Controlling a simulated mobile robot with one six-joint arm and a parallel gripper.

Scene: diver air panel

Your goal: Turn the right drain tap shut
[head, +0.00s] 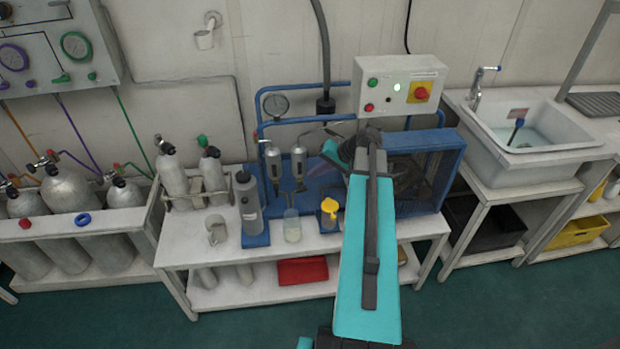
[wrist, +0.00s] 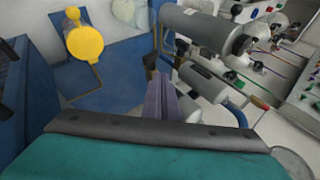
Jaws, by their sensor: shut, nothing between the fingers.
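Two grey filter cylinders hang side by side on the blue compressor frame. The right one (head: 298,161) has a small dark drain tap (head: 300,186) at its lower end, above a clear beaker (head: 292,226). The left cylinder (head: 272,160) has a similar tap. In the wrist view, a dark tap part (wrist: 150,64) shows just beyond my fingers, with a cylinder (wrist: 204,82) to the right. My gripper (wrist: 162,90) is shut and empty, close to the right cylinder; I cannot tell whether it touches the tap. The tap handle's angle is too small to read.
A yellow-lidded jar (head: 329,210) stands right of the beaker; it also shows in the wrist view (wrist: 84,42). A tall grey bottle (head: 248,203) and a metal mug (head: 216,230) stand to the left. A control box (head: 398,86) rises behind my arm.

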